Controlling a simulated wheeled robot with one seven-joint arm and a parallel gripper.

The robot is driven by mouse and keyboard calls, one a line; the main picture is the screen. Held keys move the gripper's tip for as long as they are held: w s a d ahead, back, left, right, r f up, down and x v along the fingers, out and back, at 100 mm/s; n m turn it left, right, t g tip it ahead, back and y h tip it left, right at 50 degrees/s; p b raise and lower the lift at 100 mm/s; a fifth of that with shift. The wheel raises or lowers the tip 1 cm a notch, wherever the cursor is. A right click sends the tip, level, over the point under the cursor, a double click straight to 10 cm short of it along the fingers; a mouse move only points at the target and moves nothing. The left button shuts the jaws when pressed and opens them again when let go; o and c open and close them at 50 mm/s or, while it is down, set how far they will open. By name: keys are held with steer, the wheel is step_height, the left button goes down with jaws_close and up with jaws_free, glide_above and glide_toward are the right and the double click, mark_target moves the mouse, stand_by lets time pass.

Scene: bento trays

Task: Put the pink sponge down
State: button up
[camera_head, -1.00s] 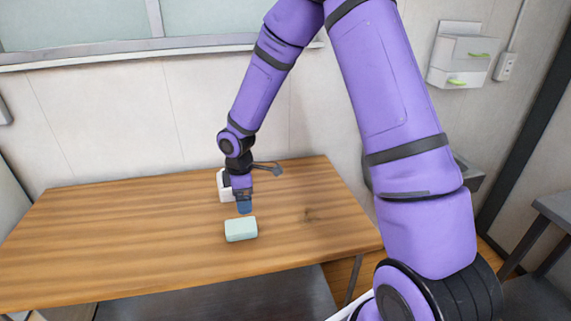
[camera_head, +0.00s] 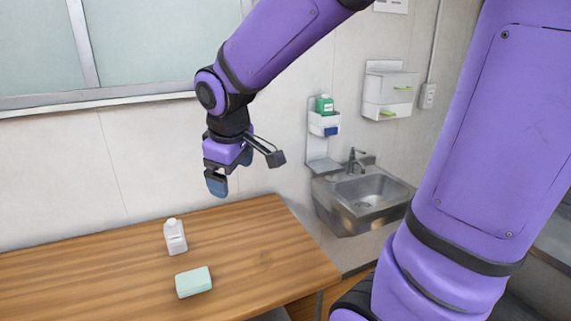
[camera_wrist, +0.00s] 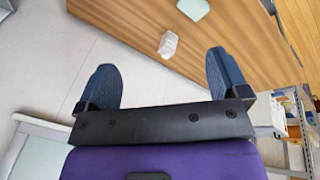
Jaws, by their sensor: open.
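No pink sponge shows in any view. A pale mint-green block (camera_head: 194,282), like a sponge, lies flat on the wooden table (camera_head: 110,272). It also shows at the top edge of the wrist view (camera_wrist: 193,8). A white bottle (camera_head: 175,237) stands on the table behind the block, and it shows in the wrist view too (camera_wrist: 168,44). My gripper (camera_head: 231,172) is raised well above the table, up and to the right of the bottle. Its blue fingers are spread with nothing between them, as the wrist view (camera_wrist: 160,72) shows.
A metal sink (camera_head: 368,192) with a tap stands right of the table. A wall shelf (camera_head: 324,123) holds a green-and-white bottle (camera_head: 325,104). A white dispenser (camera_head: 390,92) hangs on the wall. The right part of the table is clear.

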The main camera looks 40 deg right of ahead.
steer(key=s+r+m+t, duration=0.1)
steer(key=s+r+m, duration=0.1)
steer(key=s, duration=0.5)
steer(key=s+d+r+m+t+y, duration=0.1)
steer(key=s+r+m, duration=0.2)
steer(key=s, duration=0.4)
steer(key=shift+s+r+y, duration=0.3)
steer(key=shift+s+r, duration=0.05)
steer(key=shift+r, duration=0.2)
